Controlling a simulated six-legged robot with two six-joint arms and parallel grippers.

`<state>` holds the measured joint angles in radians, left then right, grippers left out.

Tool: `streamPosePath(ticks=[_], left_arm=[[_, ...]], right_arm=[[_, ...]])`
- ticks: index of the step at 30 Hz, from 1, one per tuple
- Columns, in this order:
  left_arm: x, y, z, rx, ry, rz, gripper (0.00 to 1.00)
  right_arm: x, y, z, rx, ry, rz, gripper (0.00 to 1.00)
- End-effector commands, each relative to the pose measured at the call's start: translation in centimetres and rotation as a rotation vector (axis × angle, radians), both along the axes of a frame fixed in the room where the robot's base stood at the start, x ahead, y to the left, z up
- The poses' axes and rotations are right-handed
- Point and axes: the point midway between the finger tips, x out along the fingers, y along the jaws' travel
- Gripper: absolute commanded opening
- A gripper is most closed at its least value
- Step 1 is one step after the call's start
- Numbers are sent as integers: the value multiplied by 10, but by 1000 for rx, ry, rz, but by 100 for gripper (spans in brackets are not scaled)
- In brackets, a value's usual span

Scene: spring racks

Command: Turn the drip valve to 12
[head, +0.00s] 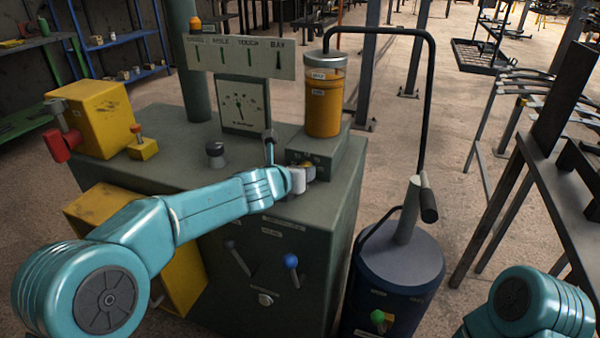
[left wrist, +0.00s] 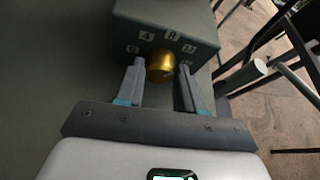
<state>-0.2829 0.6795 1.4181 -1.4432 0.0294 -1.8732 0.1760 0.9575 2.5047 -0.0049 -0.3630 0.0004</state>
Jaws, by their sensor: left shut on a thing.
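The drip valve is a round brass knob (left wrist: 160,66) on the front of a grey-green block (left wrist: 160,22). Its numbered marks curve around the knob in the left wrist view; 4, 8 and 12 are the most readable. I cannot tell which mark the knob points to. In the head view the knob (head: 308,167) is small and partly hidden by my left gripper (head: 303,177). In the left wrist view my left gripper (left wrist: 160,80) has one finger on each side of the knob and is shut on it. My right gripper is out of view; part of my right arm shows at lower right.
An amber reservoir (head: 323,105) stands on the block above the valve. A dial gauge (head: 240,105) and a label board (head: 240,56) stand behind. Yellow boxes (head: 95,117) are at left. A dark drum (head: 398,275) with a hose stands right of the cabinet (head: 335,215).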

Motion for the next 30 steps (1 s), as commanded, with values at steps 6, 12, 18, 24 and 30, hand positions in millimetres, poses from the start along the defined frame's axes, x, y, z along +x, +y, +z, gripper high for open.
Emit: streamPosePath(ticks=[6,12,18,24,30], left_arm=[[0,0,1,0,-1,0,48],[-1,1,1,-1,-1,1,48],[-22,10,10,-1,-3,0,48],[-67,31,34,-1,-4,1,48],[-108,49,55,-1,-3,0,48]], right_arm=[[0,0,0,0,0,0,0],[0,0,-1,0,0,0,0],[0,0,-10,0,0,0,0],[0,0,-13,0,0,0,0],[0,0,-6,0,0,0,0]])
